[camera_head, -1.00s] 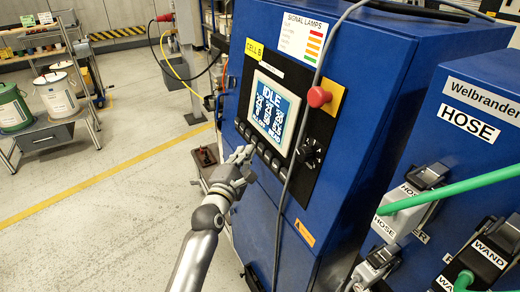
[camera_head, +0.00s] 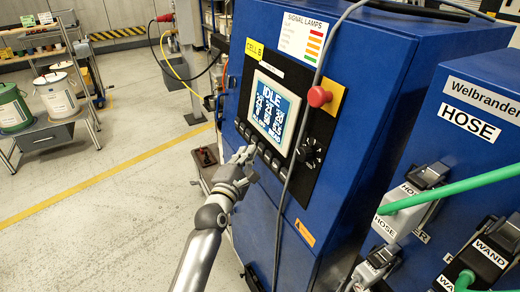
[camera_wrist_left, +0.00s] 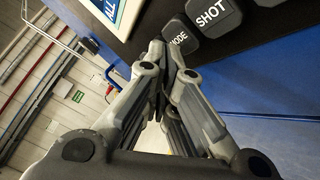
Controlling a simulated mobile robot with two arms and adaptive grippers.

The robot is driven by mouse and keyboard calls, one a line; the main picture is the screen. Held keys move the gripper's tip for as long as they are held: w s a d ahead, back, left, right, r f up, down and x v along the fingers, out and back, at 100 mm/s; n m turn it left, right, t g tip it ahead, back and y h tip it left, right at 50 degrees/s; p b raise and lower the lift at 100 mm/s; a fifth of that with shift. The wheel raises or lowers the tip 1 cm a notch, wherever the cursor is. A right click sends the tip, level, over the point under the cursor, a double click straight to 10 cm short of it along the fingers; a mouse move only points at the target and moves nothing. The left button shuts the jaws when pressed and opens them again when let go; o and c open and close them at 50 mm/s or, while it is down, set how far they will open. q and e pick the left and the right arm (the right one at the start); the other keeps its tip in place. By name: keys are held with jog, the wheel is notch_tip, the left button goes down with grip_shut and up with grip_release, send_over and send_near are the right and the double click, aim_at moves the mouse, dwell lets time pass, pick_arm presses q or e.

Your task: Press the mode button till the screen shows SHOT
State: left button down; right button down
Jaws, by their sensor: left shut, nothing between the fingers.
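The screen (camera_head: 270,108) on the blue cabinet reads IDLE in large letters, with smaller lines below that I cannot read. A row of dark buttons (camera_head: 262,150) runs under it. My left gripper (camera_head: 243,156) is shut and empty, its fingertips at the button row. In the left wrist view the left gripper (camera_wrist_left: 168,58) has its tips at the lower left edge of the MODE button (camera_wrist_left: 181,38), partly covering it. I cannot tell whether they touch it. The SHOT button (camera_wrist_left: 212,14) is beside MODE, to the right. My right gripper is not in view.
A red emergency knob (camera_head: 318,97) and a dark rotary knob (camera_head: 311,153) are right of the screen. A grey cable (camera_head: 291,165) hangs down the cabinet front near the buttons. Green hoses (camera_head: 455,188) stick out at the right.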

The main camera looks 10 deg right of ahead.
pick_arm(q)
jog(key=shift+w+d+r, duration=0.25)
jog(key=shift+w+d, duration=0.1)
jog(key=shift+d, duration=0.35)
dwell(0.5)
dwell(0.5)
jog(key=shift+s+r+p, duration=0.55)
jog(key=shift+s+p, duration=0.25)
jog(key=shift+p, duration=0.2)
jog(key=a, duration=0.1)
jog(key=s+a+p, duration=0.1)
jog(key=a, duration=0.1)
jog(key=a+r, duration=0.1)
jog(key=a, duration=0.1)
jog(key=shift+s+p, duration=0.3)
jog(key=shift+p, duration=0.05)
